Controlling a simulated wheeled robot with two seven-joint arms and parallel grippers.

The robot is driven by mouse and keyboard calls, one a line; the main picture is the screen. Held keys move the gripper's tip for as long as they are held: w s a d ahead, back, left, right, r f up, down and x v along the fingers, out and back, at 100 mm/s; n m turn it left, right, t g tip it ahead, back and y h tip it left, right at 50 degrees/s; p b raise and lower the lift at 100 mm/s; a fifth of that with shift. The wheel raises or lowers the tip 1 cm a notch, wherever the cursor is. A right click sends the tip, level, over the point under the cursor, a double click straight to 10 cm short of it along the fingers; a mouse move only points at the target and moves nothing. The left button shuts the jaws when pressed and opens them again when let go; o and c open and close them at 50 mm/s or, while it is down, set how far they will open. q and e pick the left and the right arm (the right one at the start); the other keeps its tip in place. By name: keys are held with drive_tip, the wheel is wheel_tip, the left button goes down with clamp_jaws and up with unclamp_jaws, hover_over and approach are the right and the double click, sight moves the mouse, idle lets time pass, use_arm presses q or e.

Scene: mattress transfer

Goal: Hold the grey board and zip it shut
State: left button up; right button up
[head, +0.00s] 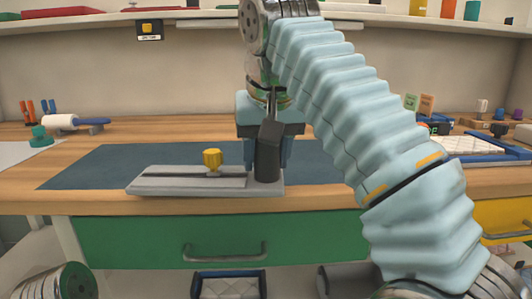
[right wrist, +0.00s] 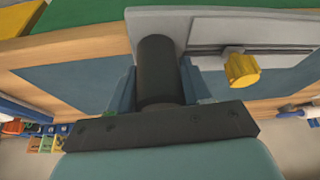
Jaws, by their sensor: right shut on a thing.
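The grey board (head: 165,185) lies near the front edge of the table, with a dark slot along its length. A yellow zip pull (head: 212,158) stands on the slot, right of the board's middle; it also shows in the right wrist view (right wrist: 242,70). A black upright cylinder (head: 267,165) stands at the board's right end. My right gripper (head: 267,155) comes down from above with its blue fingers on either side of this cylinder (right wrist: 155,70), shut on it. The yellow pull is apart from the gripper. My left gripper is out of view.
A dark blue mat (head: 95,165) covers the wooden table behind the board. A white roll (head: 60,122) and small tools lie at the left. A blue tray (head: 485,158) with a quilted pad lies at the right. Below is a green drawer (head: 150,240).

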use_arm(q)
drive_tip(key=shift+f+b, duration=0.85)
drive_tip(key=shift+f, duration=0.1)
use_arm(e)
drive_tip(key=shift+f, duration=1.05)
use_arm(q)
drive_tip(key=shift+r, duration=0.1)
use_arm(e)
drive_tip(key=shift+r, duration=0.1)
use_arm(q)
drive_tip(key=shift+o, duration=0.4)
